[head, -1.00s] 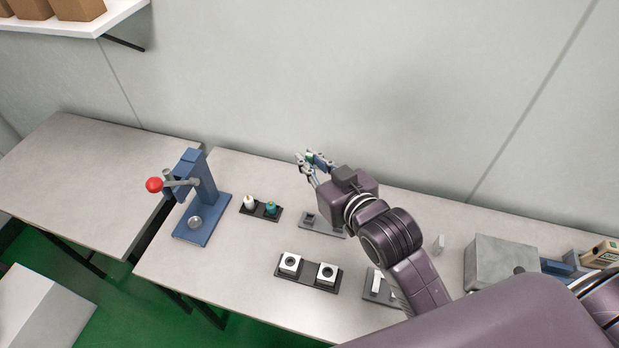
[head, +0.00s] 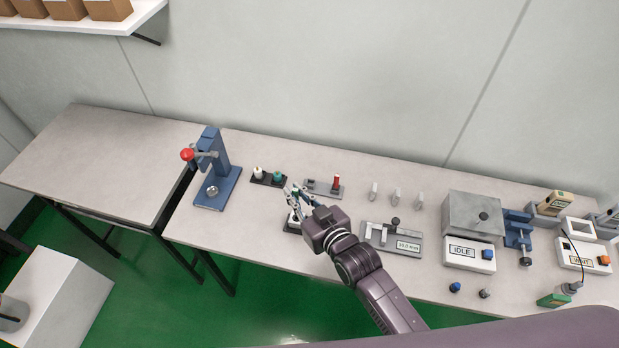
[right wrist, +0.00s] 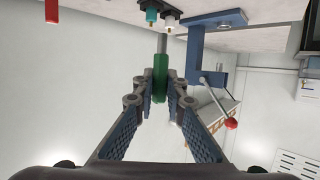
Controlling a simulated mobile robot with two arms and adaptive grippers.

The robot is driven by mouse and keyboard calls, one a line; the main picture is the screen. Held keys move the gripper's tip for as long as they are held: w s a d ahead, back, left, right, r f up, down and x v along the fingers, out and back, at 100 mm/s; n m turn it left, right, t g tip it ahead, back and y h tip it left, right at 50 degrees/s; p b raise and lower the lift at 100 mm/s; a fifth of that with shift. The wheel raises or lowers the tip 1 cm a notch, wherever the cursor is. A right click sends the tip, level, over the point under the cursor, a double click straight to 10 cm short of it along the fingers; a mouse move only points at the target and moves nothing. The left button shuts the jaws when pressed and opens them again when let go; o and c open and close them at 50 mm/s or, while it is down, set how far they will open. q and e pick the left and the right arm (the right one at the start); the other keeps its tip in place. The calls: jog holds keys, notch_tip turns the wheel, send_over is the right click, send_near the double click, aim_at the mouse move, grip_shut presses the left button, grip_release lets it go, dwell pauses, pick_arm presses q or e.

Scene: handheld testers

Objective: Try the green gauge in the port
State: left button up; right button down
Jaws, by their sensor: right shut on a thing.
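My right gripper (head: 293,192) is shut on the green gauge (right wrist: 160,76), whose green handle sits between the fingertips in the right wrist view. A grey pin (right wrist: 162,43) extends from the handle toward the table side. In the head view the gripper is at the white port blocks (head: 295,219) on their dark base. The gripper and wrist hide much of these blocks. I cannot tell whether the pin touches or enters a hole. My left gripper is not in view.
A grey rack (head: 313,190) holds a red gauge (head: 336,182) behind the gripper. A blue press (head: 213,175) stands left, near a dark stand with white and teal pieces (head: 277,176). Right are a caliper-like fixture (head: 405,243) and a grey box (head: 472,216).

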jog(key=shift+f, duration=0.1)
jog(key=shift+w, duration=0.1)
jog(key=shift+f+b, duration=0.5)
jog(key=shift+f, duration=0.45)
jog(key=shift+f+b, duration=0.85)
jog(key=shift+f, duration=0.4)
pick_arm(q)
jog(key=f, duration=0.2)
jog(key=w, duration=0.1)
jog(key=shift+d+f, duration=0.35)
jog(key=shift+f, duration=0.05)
pick_arm(e)
jog(key=shift+f, duration=0.25)
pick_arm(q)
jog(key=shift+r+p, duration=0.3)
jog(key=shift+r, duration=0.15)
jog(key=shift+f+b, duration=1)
pick_arm(e)
jog(key=shift+f, duration=1.3)
